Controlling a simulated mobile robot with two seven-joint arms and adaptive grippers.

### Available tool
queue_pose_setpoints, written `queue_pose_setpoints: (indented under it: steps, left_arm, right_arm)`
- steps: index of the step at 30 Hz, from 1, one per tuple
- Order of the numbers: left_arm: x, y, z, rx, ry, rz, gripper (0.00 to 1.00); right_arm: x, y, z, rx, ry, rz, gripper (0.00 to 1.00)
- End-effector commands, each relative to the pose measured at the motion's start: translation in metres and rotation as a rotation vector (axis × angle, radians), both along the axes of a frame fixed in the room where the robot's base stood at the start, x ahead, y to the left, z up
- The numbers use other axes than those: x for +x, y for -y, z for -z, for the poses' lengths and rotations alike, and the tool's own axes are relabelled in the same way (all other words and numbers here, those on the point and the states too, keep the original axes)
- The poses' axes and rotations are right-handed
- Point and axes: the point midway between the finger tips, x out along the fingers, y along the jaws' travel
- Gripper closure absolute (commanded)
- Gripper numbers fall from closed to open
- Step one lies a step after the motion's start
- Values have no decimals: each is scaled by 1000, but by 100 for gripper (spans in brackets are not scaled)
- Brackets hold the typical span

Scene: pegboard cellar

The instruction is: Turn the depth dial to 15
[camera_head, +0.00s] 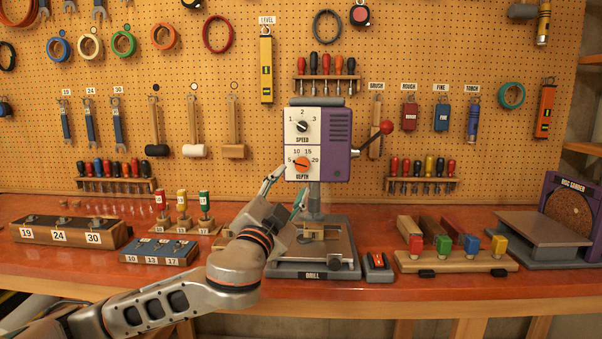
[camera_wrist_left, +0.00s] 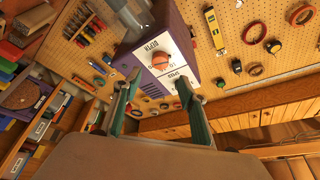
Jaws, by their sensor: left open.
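The depth dial (camera_head: 302,164) is an orange knob on the white lower front plate of the purple drill press (camera_head: 336,150). Its scale reads 5, 10, 15 and 20; the pointer seems to lie on the left side near 5, but it is too small to be sure. My left gripper (camera_head: 290,182) is open, just below and in front of the dial. In the left wrist view the dial (camera_wrist_left: 159,61) appears upside down beyond and between the open green fingertips (camera_wrist_left: 159,82), apart from them. My right gripper is not in view.
The black speed dial (camera_head: 302,127) sits above the depth dial. A red-knobbed lever (camera_head: 386,128) sticks out on the drill's right. The drill base (camera_head: 290,272) is partly behind my left arm. Socket blocks (camera_head: 158,252) stand at left, and a wooden block rack (camera_head: 455,264) at right.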

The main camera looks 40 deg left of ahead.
Motion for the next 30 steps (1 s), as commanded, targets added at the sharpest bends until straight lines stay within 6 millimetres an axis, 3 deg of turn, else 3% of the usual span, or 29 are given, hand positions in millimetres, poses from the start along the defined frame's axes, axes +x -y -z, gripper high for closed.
queue_pose_setpoints:
  steps: [18, 30]
  left_arm:
    - [65, -20, -19, 1, 0, -2, 58]
    - [71, -21, -20, 1, -2, 0, 58]
  right_arm:
    - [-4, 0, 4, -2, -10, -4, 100]
    - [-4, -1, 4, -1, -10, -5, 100]
